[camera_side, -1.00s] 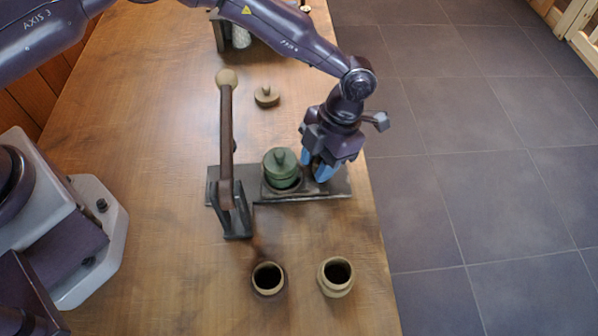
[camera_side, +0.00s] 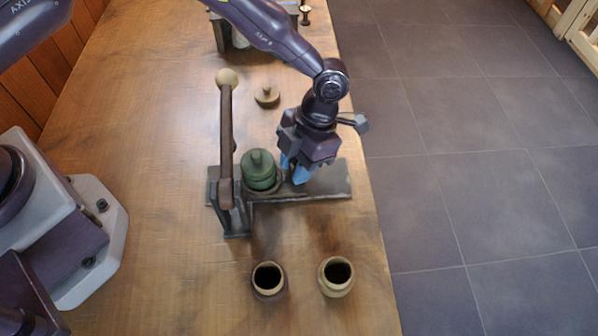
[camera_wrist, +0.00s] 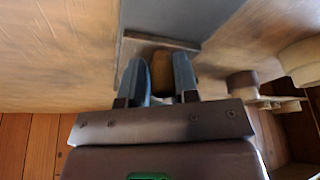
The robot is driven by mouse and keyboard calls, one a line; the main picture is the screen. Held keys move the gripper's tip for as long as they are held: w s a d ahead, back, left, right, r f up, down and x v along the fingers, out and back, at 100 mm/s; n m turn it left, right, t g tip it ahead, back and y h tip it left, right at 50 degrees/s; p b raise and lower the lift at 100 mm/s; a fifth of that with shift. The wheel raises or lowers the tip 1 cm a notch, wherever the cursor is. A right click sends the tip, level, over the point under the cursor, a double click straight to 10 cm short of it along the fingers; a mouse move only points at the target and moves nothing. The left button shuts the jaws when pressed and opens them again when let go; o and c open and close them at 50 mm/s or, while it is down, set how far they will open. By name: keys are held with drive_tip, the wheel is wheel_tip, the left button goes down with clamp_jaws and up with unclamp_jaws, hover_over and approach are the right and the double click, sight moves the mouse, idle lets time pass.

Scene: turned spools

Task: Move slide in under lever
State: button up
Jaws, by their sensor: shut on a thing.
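The slide (camera_side: 278,188) is a dark carriage on a dark flat rail (camera_side: 328,187), and it carries a green lidded pot (camera_side: 258,172). The lever (camera_side: 227,140) is a brown arm with a pale round knob, raised above a dark bracket at the rail's left end. The green pot is just right of the lever's foot. My gripper (camera_side: 292,173) points down at the right of the pot, its blue fingers low over the rail. In the wrist view, the fingers are shut on a brown block (camera_wrist: 162,72), seemingly the slide's handle. Its lower part is hidden.
A small wooden lid (camera_side: 267,96) lies behind the rail. Two open wooden pots, one on the left (camera_side: 268,279) and one on the right (camera_side: 336,276), stand in front. A dark rack (camera_side: 222,36) is at the back. The table's right edge is close to the rail's right end.

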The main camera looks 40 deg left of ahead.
sight(269, 169)
drive_tip(key=shift+s+a+f, duration=0.15)
drive_tip(key=shift+s+a, duration=0.6)
drive_tip(key=shift+s, duration=0.15)
drive_tip(key=shift+s+a+f, duration=0.15)
drive_tip(key=shift+s+a, duration=0.6)
drive_tip(key=shift+s, duration=0.15)
drive_tip(key=o, duration=0.7)
drive_tip(key=shift+a, duration=0.15)
drive_tip(key=shift+o, duration=0.2)
drive_tip(key=shift+w+r, duration=0.2)
drive_tip(key=shift+r, duration=3.5)
clamp_jaws()
